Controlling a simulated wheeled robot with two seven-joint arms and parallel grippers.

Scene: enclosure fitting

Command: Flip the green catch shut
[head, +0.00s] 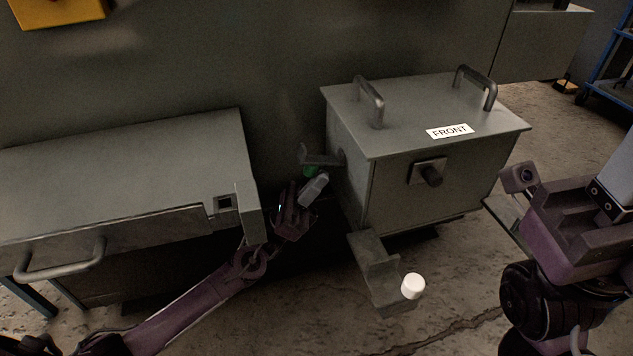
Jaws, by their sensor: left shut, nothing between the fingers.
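The green catch (310,171) shows as a small green patch on the left side of a grey metal box (400,190), just below a grey bracket (320,156). Most of it is hidden by my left gripper (319,181). The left gripper is shut and empty, its fingertips close to the catch; I cannot tell whether they touch it. How far the catch is turned cannot be made out. My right gripper (507,214) is at the right edge, to the right of the box, and partly seen; its opening cannot be made out.
A grey cabinet (120,180) with a bar handle stands left, close to my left arm. Floor at front right is open.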

